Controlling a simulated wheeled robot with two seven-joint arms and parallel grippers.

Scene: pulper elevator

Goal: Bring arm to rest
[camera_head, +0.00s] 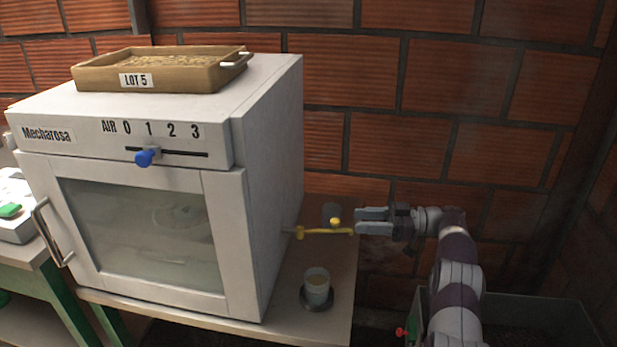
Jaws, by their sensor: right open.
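My right arm (456,270) comes in from the lower right, with white and dark purple links. My right gripper (373,221) is open, its two grey fingers pointing left. The fingertips are at the right end of the yellow lever (322,231), which sticks out from the right side of the white machine. I cannot tell whether they touch it. My left gripper is not in view.
The white cabinet (270,130) carries a wooden tray (110,80) marked LOT 5. Its blue slider knob (147,157) sits between 0 and 1. A cup (317,286) stands on the table (338,300) below the lever. A grey bin (550,320) is lower right.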

